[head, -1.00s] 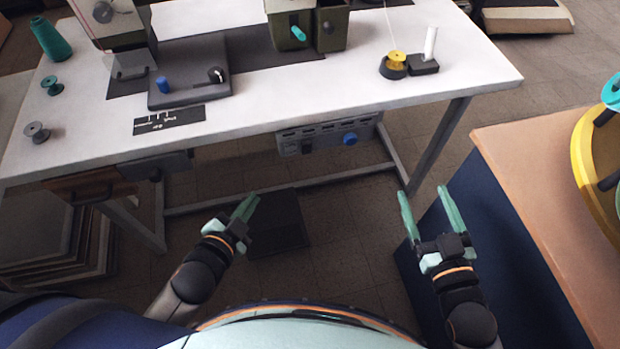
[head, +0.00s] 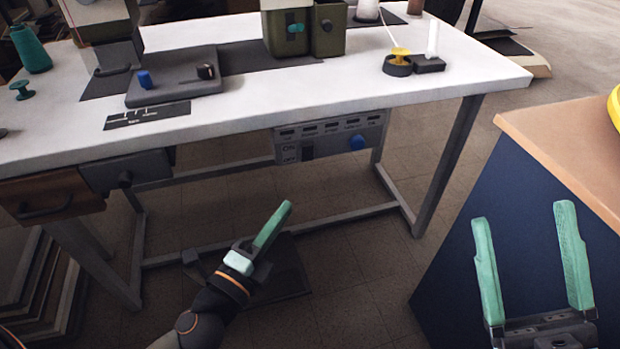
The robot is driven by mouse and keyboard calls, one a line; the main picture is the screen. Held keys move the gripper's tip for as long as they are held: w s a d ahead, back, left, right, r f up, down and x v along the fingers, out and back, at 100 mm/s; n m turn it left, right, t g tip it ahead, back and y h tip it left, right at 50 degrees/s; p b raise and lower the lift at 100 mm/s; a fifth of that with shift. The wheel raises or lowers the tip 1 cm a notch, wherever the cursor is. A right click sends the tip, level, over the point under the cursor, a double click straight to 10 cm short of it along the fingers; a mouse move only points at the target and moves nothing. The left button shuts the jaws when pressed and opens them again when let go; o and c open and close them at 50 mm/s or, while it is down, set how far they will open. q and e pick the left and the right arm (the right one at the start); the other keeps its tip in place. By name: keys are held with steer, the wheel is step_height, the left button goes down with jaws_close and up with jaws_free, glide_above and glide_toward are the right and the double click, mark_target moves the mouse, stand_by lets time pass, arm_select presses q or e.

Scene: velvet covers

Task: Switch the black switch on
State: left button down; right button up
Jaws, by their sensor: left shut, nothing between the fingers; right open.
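A grey control panel (head: 332,137) hangs under the front edge of the white table. A black switch (head: 307,152) sits on its left part, beside small lettering that seems to read ON. Whether the switch is up or down is too small to tell. A blue knob (head: 357,143) is on the panel's right part. My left gripper (head: 286,208) is shut and empty, below and in front of the panel, apart from it, pointing up and right. My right gripper (head: 521,212) is open and empty at the lower right, in front of the dark blue cabinet side.
The white table (head: 440,95) carries a sewing machine base (head: 178,90), green boxes (head: 328,28) and spools. A drawer (head: 52,196) hangs under its left side. A wood-topped blue cabinet (head: 560,135) stands at right. A dark pedal-like plate (head: 275,270) lies on the floor.

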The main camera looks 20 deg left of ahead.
arm_select(q)
steer(key=shift+d, duration=0.1)
stand_by(0.3)
steer(key=p, duration=0.1)
glide_toward(314, 148)
steer(key=w+d, duration=0.3)
steer(key=shift+w+a+r, duration=0.1)
steer(key=shift+w+a, duration=0.9)
steer(key=shift+w, duration=0.3)
